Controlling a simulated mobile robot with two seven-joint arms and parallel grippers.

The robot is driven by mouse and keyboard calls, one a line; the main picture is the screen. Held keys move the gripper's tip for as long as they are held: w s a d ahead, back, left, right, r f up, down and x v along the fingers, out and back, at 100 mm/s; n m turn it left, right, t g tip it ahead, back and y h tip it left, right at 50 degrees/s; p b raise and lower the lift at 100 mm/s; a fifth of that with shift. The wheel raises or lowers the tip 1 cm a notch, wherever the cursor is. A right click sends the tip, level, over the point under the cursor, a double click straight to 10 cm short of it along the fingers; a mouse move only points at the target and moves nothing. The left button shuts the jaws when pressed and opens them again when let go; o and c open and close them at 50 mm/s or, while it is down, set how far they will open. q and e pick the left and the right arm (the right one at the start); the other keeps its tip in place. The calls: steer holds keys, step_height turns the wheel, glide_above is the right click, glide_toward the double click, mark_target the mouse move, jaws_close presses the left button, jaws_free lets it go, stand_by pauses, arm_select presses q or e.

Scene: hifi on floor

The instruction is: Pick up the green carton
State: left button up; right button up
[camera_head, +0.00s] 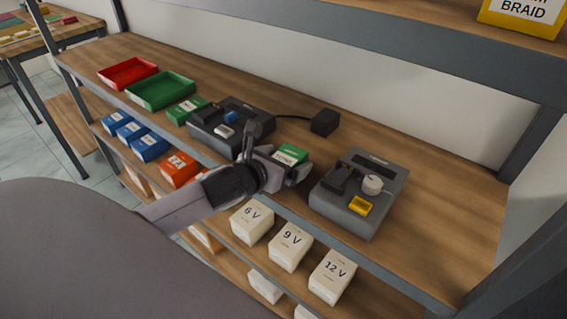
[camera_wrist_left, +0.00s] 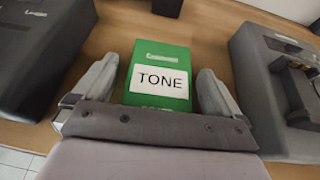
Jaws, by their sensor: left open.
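A green carton (camera_wrist_left: 160,55) with a white label reading TONE stands on the wooden shelf. In the left wrist view it sits between the two fingers of my left gripper (camera_wrist_left: 157,85), with a small gap on each side. In the head view this green carton (camera_head: 291,153) is partly hidden behind my left gripper (camera_head: 277,155). The gripper is open and holds nothing. A second green carton (camera_head: 187,110) lies farther left on the same shelf, beside a green tray. My right gripper is not in view.
Grey devices stand on both sides, one at left (camera_head: 205,133) and one at right (camera_head: 362,205). A black box (camera_head: 325,122) is behind. Red (camera_head: 127,73) and green (camera_head: 160,90) trays are at far left. The lower shelf holds blue, orange and white boxes.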

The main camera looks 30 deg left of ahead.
arm_select(q)
steer(key=shift+c, duration=0.3)
steer(key=c, duration=1)
steer(key=shift+c, duration=0.2)
